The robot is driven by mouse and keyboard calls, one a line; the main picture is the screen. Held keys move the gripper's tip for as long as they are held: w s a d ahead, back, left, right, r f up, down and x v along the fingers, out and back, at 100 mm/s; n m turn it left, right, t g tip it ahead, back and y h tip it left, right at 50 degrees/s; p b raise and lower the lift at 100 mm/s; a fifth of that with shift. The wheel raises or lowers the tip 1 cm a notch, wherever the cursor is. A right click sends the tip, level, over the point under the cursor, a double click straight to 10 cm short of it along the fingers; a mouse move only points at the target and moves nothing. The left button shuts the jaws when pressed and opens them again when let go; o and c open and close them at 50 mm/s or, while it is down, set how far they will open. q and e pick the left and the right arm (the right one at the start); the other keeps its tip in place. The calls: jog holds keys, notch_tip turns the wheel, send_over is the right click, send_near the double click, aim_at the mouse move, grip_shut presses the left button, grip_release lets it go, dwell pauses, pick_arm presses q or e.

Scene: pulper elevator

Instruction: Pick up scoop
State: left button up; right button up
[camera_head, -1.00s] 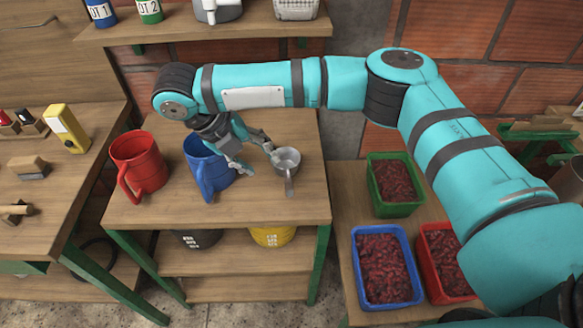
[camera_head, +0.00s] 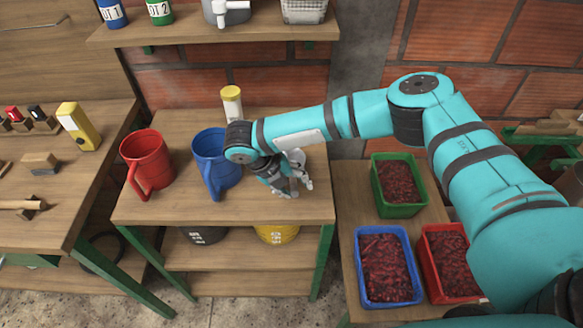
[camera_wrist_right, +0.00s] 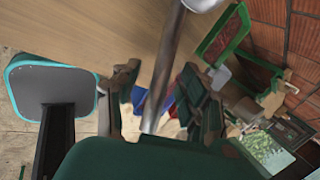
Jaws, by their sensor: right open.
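The scoop (camera_wrist_right: 165,68) is a metal cup with a long straight handle. In the right wrist view its handle runs down the middle, and its cup is cut off at the top edge. In the head view it is on the small table, mostly hidden by my right gripper. My right gripper (camera_head: 300,188) is open over the right part of the table, its fingers pointing to the right and down. The handle's lower end is hidden. My left gripper is not in view.
A blue jug (camera_head: 212,160) stands close left of the gripper, with a red jug (camera_head: 147,160) farther left. A yellow-capped container (camera_head: 232,103) stands behind. Green (camera_head: 398,212), blue (camera_head: 388,303) and red (camera_head: 430,270) crates of red fruit are at right. The table's front is clear.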

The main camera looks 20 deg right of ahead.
grip_shut()
dwell(0.3)
